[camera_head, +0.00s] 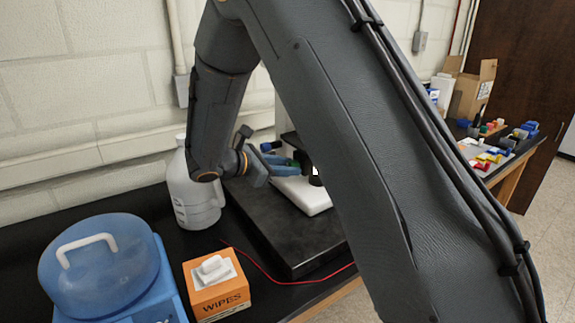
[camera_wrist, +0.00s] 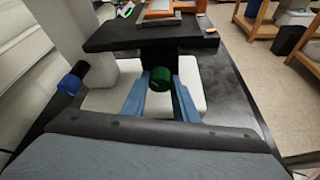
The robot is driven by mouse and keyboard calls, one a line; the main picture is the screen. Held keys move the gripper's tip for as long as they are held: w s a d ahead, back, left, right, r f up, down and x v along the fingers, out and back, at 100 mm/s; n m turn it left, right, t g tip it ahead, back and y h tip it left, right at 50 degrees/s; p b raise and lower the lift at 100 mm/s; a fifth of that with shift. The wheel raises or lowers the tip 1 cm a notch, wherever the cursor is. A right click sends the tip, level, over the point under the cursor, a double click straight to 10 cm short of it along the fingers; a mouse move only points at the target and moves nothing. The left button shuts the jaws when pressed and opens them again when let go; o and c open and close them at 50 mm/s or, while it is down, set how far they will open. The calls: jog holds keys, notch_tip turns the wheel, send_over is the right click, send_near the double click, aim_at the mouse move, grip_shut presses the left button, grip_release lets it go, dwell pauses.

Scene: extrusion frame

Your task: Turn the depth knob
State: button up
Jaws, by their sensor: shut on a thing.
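A dark green round knob (camera_wrist: 159,79) sits on the front of a black upright block in the wrist view. My gripper (camera_wrist: 161,88) has its two blue fingers on either side of this knob, shut on it. In the head view the blue fingers (camera_head: 288,168) reach right towards the apparatus, and only a little of the green knob (camera_head: 297,163) shows behind them. A second, blue knob (camera_wrist: 69,84) is at the left in the wrist view, apart from my fingers. No label tells which is the depth knob.
The apparatus stands on a black slab (camera_head: 290,249) with a white block (camera_head: 302,192) on it. A black plate (camera_wrist: 130,35) overhangs the green knob. A white jug (camera_head: 190,195), a wipes box (camera_head: 217,284) and a blue-lidded device (camera_head: 100,268) stand nearby. A red wire crosses the bench.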

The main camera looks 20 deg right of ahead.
dwell(0.5)
jog(key=o, duration=1.1)
jog(key=shift+c, duration=0.2)
jog(key=b+v, duration=0.2)
jog(key=v, duration=0.6)
jog(key=shift+b, duration=0.4)
jog(key=shift+w, duration=0.1)
